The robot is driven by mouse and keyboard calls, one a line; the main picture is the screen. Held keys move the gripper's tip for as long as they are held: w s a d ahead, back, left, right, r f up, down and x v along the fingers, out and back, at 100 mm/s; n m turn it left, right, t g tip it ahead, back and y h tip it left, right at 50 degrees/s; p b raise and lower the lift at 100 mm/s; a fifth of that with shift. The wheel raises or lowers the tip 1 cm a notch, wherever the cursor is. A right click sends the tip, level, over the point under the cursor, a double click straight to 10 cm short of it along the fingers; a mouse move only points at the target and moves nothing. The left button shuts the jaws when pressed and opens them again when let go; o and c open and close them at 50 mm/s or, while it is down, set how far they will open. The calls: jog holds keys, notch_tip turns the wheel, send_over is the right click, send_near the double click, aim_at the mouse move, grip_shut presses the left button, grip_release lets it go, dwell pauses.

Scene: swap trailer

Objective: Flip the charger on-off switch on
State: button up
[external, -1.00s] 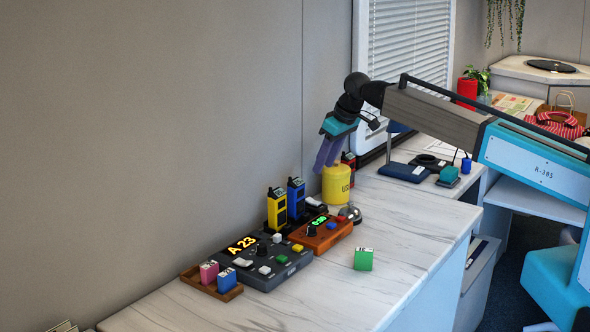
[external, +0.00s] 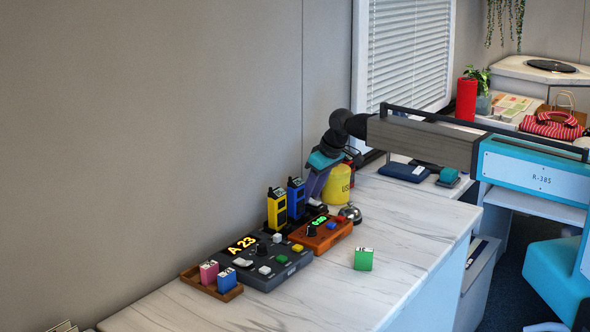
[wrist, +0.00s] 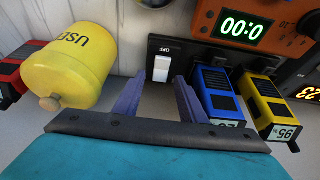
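The charger (wrist: 200,57) is a black base holding a blue radio (wrist: 218,95) and a yellow radio (wrist: 268,105), which also stand against the wall in the external view. Its white rocker switch (wrist: 162,68) has an OFF label beside it in the wrist view. My gripper (wrist: 160,80) is open and empty, its two purple fingers spread on either side of the switch's line. I cannot tell whether they touch the charger.
A yellow canister marked USED (wrist: 70,65) stands close beside my gripper. An orange timer (external: 322,233) with a green display, a silver bell (external: 350,213) and a dark control panel (external: 270,262) stand nearby. A green block (external: 363,259) sits on the otherwise clear front counter.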

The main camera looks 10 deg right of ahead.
jog(key=shift+f, duration=0.15)
grip_shut()
jog(key=shift+a, duration=0.1)
jog(key=shift+w+a, duration=0.1)
jog(key=shift+w, duration=0.05)
jog(key=shift+w+a+g+h+p, duration=0.1)
jog(key=shift+g+h+p, duration=0.3)
jog(key=shift+p, duration=0.15)
jog(key=shift+w+a+g+h+p, duration=0.15)
jog(key=shift+g+h+p, duration=0.25)
jog(key=shift+p, duration=0.05)
jog(key=shift+f+g+h+p, duration=0.1)
jog(key=shift+g+h+p, duration=0.2)
jog(key=shift+g+h, duration=0.1)
